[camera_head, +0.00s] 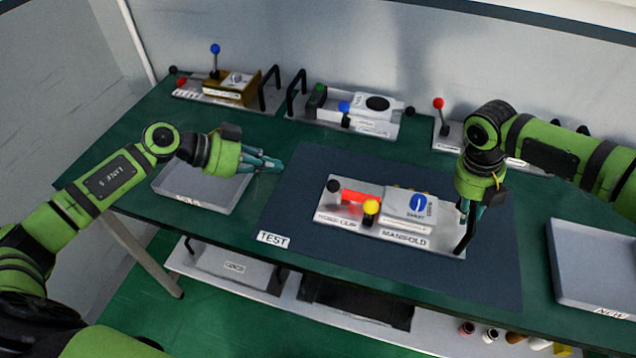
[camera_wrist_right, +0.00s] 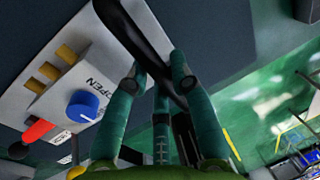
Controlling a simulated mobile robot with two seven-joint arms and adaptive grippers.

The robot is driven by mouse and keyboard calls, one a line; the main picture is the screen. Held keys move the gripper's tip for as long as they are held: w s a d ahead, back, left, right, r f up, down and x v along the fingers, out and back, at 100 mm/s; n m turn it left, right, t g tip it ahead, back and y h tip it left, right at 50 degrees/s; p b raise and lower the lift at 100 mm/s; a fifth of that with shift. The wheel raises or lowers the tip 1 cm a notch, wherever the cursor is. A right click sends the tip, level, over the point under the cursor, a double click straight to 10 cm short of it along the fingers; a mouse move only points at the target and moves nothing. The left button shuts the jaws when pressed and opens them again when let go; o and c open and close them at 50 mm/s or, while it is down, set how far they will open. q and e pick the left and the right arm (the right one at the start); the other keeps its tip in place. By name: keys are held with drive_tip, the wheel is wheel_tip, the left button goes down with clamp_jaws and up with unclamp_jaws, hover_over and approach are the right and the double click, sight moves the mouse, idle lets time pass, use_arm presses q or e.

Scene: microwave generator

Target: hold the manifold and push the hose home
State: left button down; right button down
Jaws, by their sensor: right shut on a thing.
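The white manifold (camera_head: 405,226) sits on a light plate on the dark mat, with a blue dial on top. It also shows in the right wrist view (camera_wrist_right: 85,75) with yellow ports. A short red hose piece (camera_head: 360,198) lies at its left, between a black knob and a yellow knob; whether it touches the manifold is unclear. My right gripper (camera_head: 468,212) is shut on the black handle (camera_head: 464,241) at the plate's right end; the wrist view shows its fingers around this handle (camera_wrist_right: 140,38). My left gripper (camera_head: 272,164) hovers left of the manifold, apart from it; its finger opening is unclear.
The mat (camera_head: 300,190) is marked TEST. A grey tray (camera_head: 205,190) lies at left and another tray (camera_head: 590,270) at right. Several fixtures with knobs and handles, including a brown one (camera_head: 232,88), stand along the back. A lower shelf (camera_head: 235,268) is under the front edge.

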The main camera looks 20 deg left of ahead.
drive_tip(key=shift+f, duration=0.1)
drive_tip(key=c, duration=1)
unclamp_jaws()
drive_tip(key=shift+w, duration=0.2)
drive_tip(key=shift+s+a+r, duration=0.1)
drive_tip(key=shift+r, duration=0.35)
wheel_tip(320, 180, up, 11)
drive_tip(key=a, duration=0.2)
drive_tip(key=shift+f, duration=0.15)
